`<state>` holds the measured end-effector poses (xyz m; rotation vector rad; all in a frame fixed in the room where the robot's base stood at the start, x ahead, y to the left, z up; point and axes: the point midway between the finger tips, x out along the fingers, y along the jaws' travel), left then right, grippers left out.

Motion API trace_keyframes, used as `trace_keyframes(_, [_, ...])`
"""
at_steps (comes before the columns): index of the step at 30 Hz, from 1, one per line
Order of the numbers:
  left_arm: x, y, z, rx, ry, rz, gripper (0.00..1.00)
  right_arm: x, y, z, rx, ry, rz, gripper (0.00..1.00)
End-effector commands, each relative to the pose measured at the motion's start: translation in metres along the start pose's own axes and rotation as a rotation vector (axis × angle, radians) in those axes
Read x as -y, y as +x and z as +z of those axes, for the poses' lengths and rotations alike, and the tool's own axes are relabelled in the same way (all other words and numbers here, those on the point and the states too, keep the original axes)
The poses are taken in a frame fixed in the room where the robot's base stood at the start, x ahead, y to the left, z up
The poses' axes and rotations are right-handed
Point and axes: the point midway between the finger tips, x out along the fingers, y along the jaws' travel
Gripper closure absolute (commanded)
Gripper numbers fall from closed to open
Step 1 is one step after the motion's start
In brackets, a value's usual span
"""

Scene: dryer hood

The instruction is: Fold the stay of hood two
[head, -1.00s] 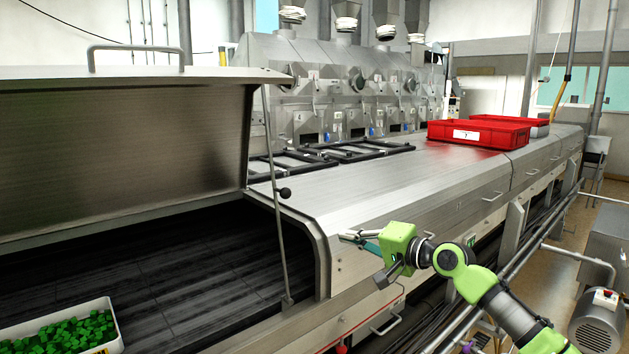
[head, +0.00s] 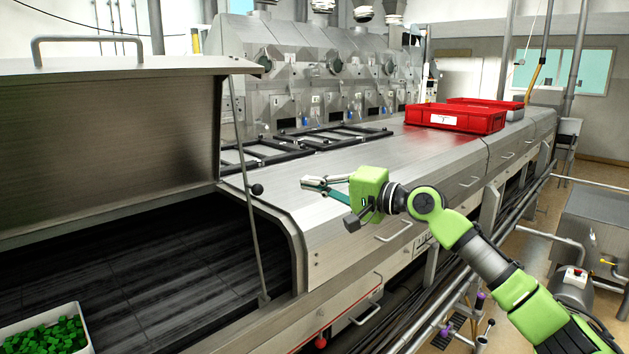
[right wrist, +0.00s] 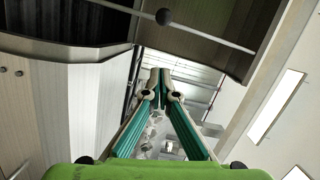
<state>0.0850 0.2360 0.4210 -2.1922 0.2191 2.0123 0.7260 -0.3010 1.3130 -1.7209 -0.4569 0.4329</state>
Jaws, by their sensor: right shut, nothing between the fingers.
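The raised hood (head: 110,150) stands open on the left, with a handle on top. Its stay (head: 243,145) is a thin grey rod that runs from the hood's side edge down to the dryer's front rim. A black ball knob (head: 257,189) sits partway along it. In the right wrist view, the stay (right wrist: 210,36) and knob (right wrist: 163,17) cross ahead of the fingers. My right gripper (head: 304,184) is shut and empty, to the right of the knob at about its picture height and apart from it. It also shows in the right wrist view (right wrist: 160,74). My left gripper is out of view.
A white bin of green pieces (head: 45,335) is at lower left on the dark belt (head: 130,270). Closed metal covers (head: 350,160) extend right, with black frames (head: 335,136) and red crates (head: 455,117). Pipes and a motor stand at right.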

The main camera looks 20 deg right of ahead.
Motion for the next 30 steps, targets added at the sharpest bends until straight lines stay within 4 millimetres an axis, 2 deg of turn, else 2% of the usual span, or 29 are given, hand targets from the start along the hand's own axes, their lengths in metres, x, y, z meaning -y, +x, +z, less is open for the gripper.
trace_keyframes(1, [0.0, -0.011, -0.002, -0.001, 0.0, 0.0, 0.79, 0.006, 0.012, 0.0, 0.002, 0.003, -0.001, 1.0])
trace_keyframes(9, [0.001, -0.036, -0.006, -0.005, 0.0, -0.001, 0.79, 0.006, 0.067, 0.004, 0.002, -0.002, 0.002, 1.0])
trace_keyframes(12, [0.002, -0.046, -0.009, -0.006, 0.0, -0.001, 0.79, 0.004, 0.067, 0.02, 0.003, -0.004, 0.004, 1.0])
trace_keyframes(18, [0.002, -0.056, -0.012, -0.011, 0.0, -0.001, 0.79, 0.002, 0.071, 0.035, 0.0, -0.003, 0.002, 1.0])
trace_keyframes(30, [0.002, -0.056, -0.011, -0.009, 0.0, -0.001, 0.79, 0.0, 0.072, 0.039, 0.0, -0.001, 0.001, 1.0])
